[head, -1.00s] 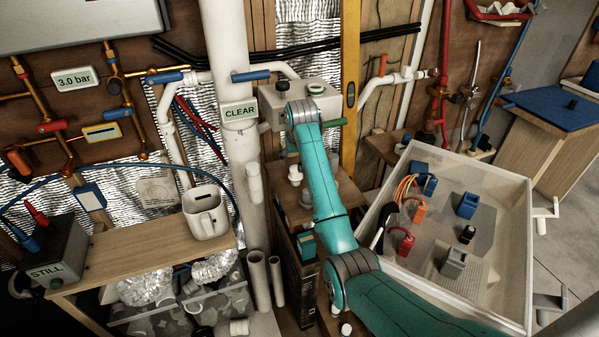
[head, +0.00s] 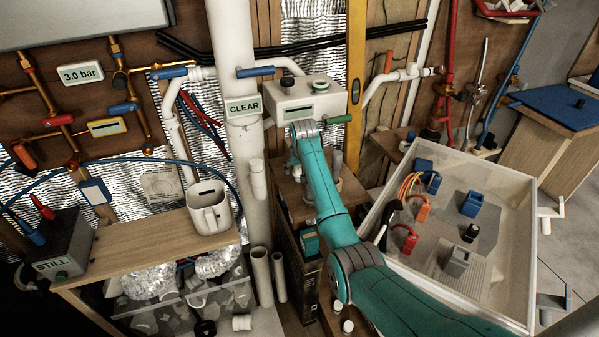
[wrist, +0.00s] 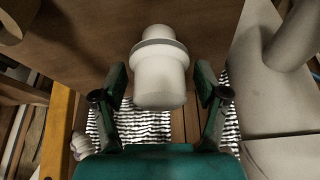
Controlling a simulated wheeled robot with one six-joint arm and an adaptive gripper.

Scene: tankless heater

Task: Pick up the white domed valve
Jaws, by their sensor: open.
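The white domed valve (wrist: 160,78) shows in the wrist view, with a rounded cap, a wider collar and a smooth body. My gripper (wrist: 161,92) is open, with one dark finger on each side of the valve. There are visible gaps between the fingers and the valve, and I see no contact. In the head view my teal arm reaches to the small wooden shelf below the white box, and it hides the valve and most of my gripper.
The white box (head: 305,101) with a green handle is just above my wrist. A white standpipe (head: 238,150) stands close on the left. A large pale bin (head: 510,185) with coloured parts is on the right. A white jug (head: 208,210) sits on the left bench.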

